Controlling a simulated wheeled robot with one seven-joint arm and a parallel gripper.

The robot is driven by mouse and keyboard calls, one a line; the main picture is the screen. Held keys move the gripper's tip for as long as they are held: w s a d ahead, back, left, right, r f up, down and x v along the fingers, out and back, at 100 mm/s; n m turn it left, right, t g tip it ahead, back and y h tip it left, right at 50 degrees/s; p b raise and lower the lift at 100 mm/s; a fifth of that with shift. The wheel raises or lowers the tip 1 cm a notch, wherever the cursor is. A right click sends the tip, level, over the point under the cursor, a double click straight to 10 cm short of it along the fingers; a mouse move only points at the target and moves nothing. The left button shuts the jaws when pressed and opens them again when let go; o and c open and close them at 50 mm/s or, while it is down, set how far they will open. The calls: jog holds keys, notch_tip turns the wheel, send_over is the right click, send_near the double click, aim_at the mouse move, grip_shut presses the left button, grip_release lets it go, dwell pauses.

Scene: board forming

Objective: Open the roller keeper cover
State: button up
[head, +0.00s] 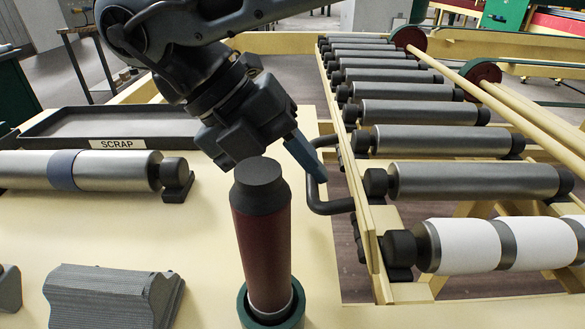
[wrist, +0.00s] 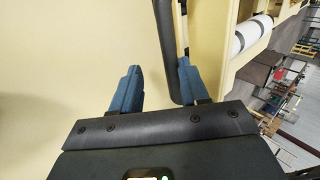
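A dark U-shaped handle (head: 318,192) stands out from the left side of the long yellow side board (head: 358,190) by the roller ends. This board looks like the roller keeper cover, and it appears closed along the roller ends. My gripper (head: 308,160) reaches down from the upper left, with its blue fingertips at the handle. In the wrist view, the two blue fingers of my gripper (wrist: 158,85) are apart. The dark handle bar (wrist: 168,45) runs between them, nearer the right finger. I cannot tell whether it touches that finger.
A dark red roller (head: 262,240) stands upright in a green ring just below my gripper. A scrap tray (head: 105,128), a silver roller with a blue band (head: 80,170) and a grey ribbed block (head: 105,300) lie left. Several grey rollers and a white-banded one (head: 465,245) fill the conveyor.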

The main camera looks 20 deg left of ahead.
jog(key=shift+w+r, duration=0.1)
jog(key=shift+r, duration=0.05)
dwell(0.3)
jog(key=shift+a+r, duration=0.1)
jog(key=shift+r, duration=0.05)
jog(key=v, duration=0.7)
jog(key=shift+r, duration=0.2)
jog(key=shift+a, duration=0.1)
